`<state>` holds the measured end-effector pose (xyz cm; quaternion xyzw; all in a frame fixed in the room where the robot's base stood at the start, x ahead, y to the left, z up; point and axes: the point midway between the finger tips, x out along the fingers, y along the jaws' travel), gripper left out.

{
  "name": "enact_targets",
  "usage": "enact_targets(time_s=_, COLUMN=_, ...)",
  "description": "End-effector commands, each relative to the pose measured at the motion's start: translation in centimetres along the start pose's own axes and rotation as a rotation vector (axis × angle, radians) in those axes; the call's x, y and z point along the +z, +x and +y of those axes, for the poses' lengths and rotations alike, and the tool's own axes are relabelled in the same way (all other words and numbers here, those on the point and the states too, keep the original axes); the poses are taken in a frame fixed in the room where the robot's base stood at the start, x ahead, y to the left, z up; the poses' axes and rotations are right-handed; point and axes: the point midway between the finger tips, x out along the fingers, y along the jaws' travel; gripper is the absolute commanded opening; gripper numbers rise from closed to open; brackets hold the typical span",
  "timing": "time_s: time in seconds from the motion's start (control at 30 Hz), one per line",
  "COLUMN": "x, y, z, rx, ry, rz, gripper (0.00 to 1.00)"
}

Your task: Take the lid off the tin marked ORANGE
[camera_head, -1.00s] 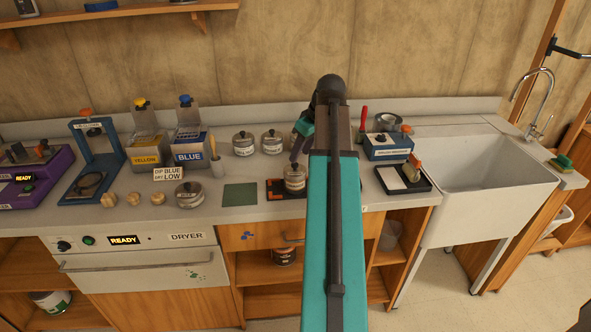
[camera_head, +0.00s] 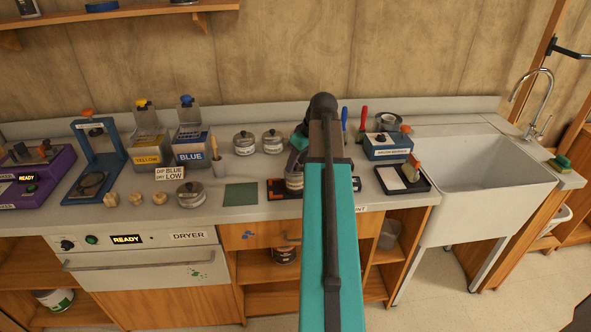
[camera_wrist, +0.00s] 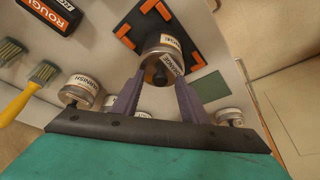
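The tin marked ORANGE (camera_wrist: 163,48) stands upright on a black pad with orange corner marks (camera_wrist: 126,32) in the wrist view. Its lid is on, and a dark knob (camera_wrist: 157,76) tops it. My gripper (camera_wrist: 160,76) is open, its two purple-grey fingers on either side of the knob with gaps showing. In the head view the tin (camera_head: 294,184) is partly hidden behind my gripper and arm, and the pad (camera_head: 276,191) shows beside it.
Two lidded tins (camera_head: 244,143) are at the back. A green square (camera_head: 240,194) lies left of the pad. A tray (camera_head: 403,180) and sink (camera_head: 485,175) are at right.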

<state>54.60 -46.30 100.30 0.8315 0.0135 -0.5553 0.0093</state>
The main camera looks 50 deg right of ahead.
Motion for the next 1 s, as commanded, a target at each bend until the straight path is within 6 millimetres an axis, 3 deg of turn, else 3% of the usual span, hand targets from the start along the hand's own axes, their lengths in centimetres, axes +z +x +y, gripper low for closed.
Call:
enact_targets(time_s=0.3, x=0.03, y=-0.03, z=0.03, rx=0.0, ry=0.001, rz=0.0, gripper=0.4)
enact_targets(time_s=0.57, x=0.05, y=-0.04, z=0.04, rx=0.0, ry=0.001, rz=0.0, gripper=0.0)
enact_targets(time_s=1.0, x=-0.07, y=-0.34, z=0.09, rx=0.0, ry=0.001, rz=0.0, gripper=0.0)
